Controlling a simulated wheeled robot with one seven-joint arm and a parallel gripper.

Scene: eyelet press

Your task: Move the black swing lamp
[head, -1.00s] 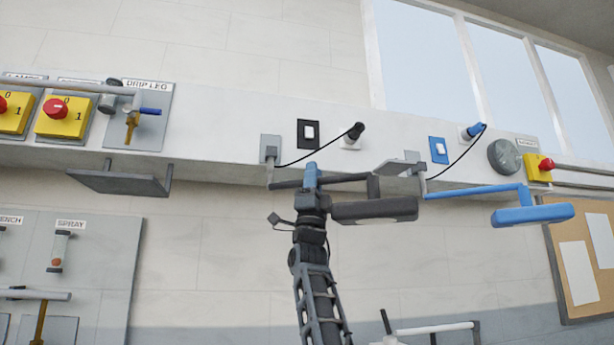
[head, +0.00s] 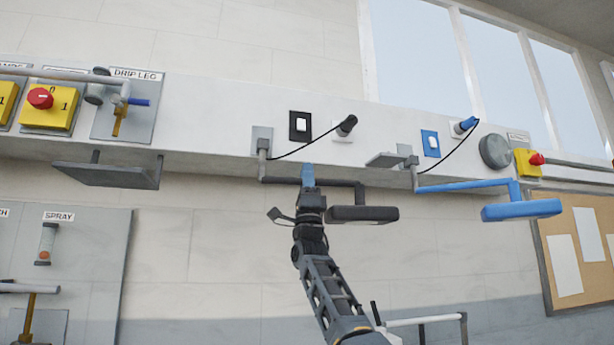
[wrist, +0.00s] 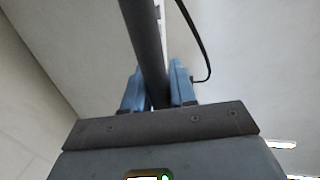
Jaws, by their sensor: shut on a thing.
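The black swing lamp (head: 362,214) hangs from a grey wall bracket (head: 262,141) under the white wall channel. Its thin black arm (head: 335,183) runs to the right from the bracket, and its flat dark head hangs at the right end. My gripper (head: 308,177), with blue fingers, is shut around the lamp's arm, nearer the bracket than the head. In the wrist view the dark lamp arm (wrist: 146,45) passes between the two blue fingers (wrist: 158,88). The fingers partly hide the arm there.
A blue swing lamp (head: 521,210) hangs to the right, its arm beginning near a small grey shelf (head: 385,160). A black switch (head: 300,126) and a cable are above the black lamp. A dark shelf (head: 107,176) is at left. Open wall lies below.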

